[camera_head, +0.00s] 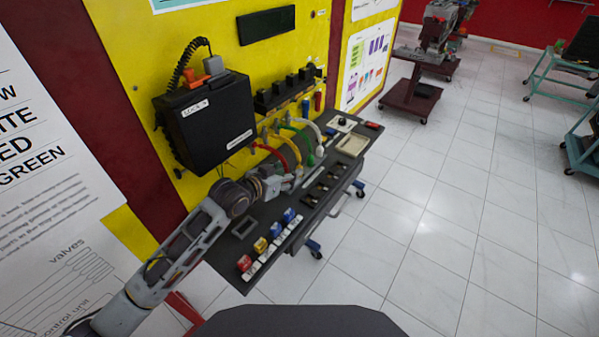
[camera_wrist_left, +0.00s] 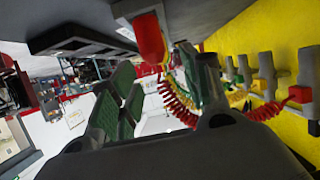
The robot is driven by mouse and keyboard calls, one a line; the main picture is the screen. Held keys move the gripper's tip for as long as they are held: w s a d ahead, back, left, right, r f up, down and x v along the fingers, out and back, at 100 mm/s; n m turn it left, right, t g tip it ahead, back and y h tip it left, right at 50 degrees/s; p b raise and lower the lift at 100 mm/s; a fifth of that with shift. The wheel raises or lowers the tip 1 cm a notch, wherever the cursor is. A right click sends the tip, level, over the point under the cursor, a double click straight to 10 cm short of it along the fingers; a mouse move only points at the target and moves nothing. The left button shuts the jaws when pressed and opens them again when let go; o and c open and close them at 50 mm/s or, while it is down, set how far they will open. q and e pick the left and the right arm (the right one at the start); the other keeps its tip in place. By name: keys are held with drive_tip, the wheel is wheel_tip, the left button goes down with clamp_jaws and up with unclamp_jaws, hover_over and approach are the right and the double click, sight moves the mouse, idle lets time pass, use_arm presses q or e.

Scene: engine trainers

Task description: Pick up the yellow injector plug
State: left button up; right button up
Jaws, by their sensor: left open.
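A yellow cord (camera_head: 296,152) runs from the panel down to the tabletop among red, green and white cords. Its injector plug is too small to tell apart beside my gripper. My left gripper (camera_head: 292,181) is open, low over the bench top near the lower ends of the cords. I cannot tell whether it touches any plug. In the left wrist view a large red plug (camera_wrist_left: 150,38) hangs close to the camera with a red coiled cord. My right gripper is out of view.
The dark bench top (camera_head: 228,262) carries coloured blocks, including a blue block (camera_head: 289,215) and a yellow block (camera_head: 260,245). A black box (camera_head: 205,122) sticks out from the yellow panel (camera_head: 225,50) above my forearm.

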use_arm(q)
drive_tip(key=shift+w, duration=0.1)
drive_tip(key=shift+x, duration=2.45)
drive_tip(key=shift+f, duration=0.15)
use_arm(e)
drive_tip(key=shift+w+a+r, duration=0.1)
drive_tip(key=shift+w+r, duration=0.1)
use_arm(q)
drive_tip(key=c, duration=0.8)
drive_tip(key=shift+c, duration=0.7)
